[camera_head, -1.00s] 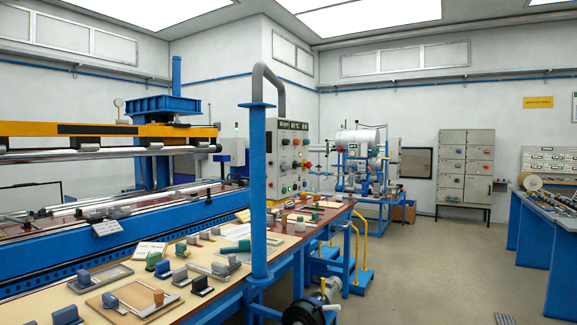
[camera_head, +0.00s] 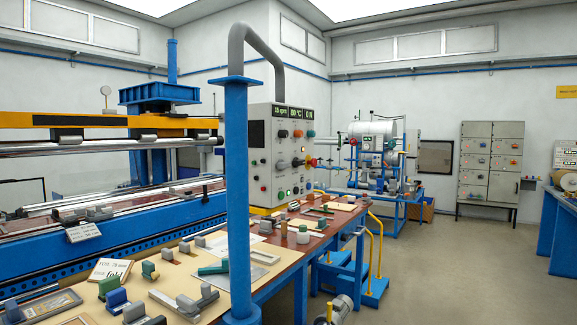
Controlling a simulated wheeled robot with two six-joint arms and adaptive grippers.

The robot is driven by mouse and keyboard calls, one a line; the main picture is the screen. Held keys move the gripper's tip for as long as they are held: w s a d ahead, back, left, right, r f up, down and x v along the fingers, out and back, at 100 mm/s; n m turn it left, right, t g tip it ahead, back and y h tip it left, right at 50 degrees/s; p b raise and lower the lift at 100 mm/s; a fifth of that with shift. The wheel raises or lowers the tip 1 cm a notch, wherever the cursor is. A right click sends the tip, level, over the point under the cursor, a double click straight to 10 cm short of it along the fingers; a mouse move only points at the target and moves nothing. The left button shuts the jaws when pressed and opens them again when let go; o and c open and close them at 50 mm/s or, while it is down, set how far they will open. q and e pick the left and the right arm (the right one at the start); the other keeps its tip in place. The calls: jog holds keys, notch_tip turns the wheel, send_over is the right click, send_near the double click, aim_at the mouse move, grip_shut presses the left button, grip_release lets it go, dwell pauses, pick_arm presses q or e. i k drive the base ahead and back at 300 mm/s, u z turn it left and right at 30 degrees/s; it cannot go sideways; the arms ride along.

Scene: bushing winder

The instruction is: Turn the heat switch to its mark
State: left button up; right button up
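A grey control panel (camera_head: 257,165) hangs from a curved grey pipe on a blue post, right of the picture's middle left. It carries small displays along its top, one reading in °C (camera_head: 295,114), and several knobs, buttons and a red switch (camera_head: 313,162). Which knob is the heat switch, and its mark, are too small to tell. Neither of my grippers shows in the head view.
The blue post (camera_head: 238,200) stands in front of the panel's left side. A long bench (camera_head: 265,285) with stamps, blocks and trays runs below it. Blue steps with yellow rails (camera_head: 377,262) stand right of the bench. Open floor (camera_head: 455,270) lies further right.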

aim_at(297, 161)
jog(key=z, duration=0.05)
jog(key=k, duration=0.15)
jog(key=z, duration=0.75)
jog(key=i, duration=1.15)
jog(key=u, duration=0.2)
